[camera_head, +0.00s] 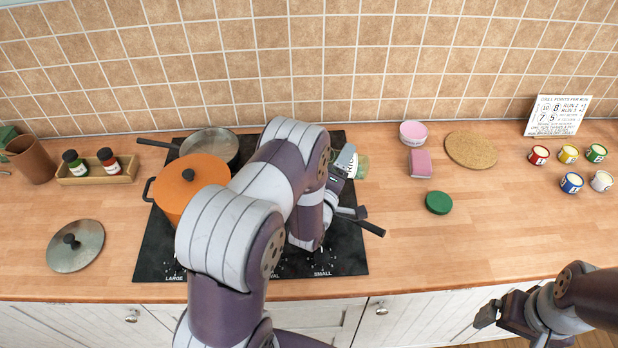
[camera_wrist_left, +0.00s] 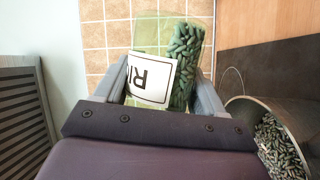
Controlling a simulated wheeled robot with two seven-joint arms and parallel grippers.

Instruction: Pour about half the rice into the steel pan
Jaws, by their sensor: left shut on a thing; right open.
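My left gripper (camera_head: 345,183) is shut on the rice jar (camera_head: 362,167), a clear container with a white label. In the left wrist view the jar (camera_wrist_left: 143,80) is tipped on its side between the fingers, with dark green grains along one side. A grey metal pan (camera_wrist_left: 250,108) lies below and beside it, with a layer of similar grains (camera_wrist_left: 280,148) inside. In the head view my left arm hides most of this pan; a black handle (camera_head: 372,229) shows at the hob's right. My right gripper (camera_head: 497,316) is open and empty, in front of the counter.
An orange lidded pot (camera_head: 190,190) and another grey pan (camera_head: 222,141) stand left on the black hob (camera_head: 150,250). A green lid (camera_head: 438,203), pink sponge (camera_head: 420,163), pink bowl (camera_head: 413,133), cork mat (camera_head: 471,150) and several small pots lie right. The front right counter is clear.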

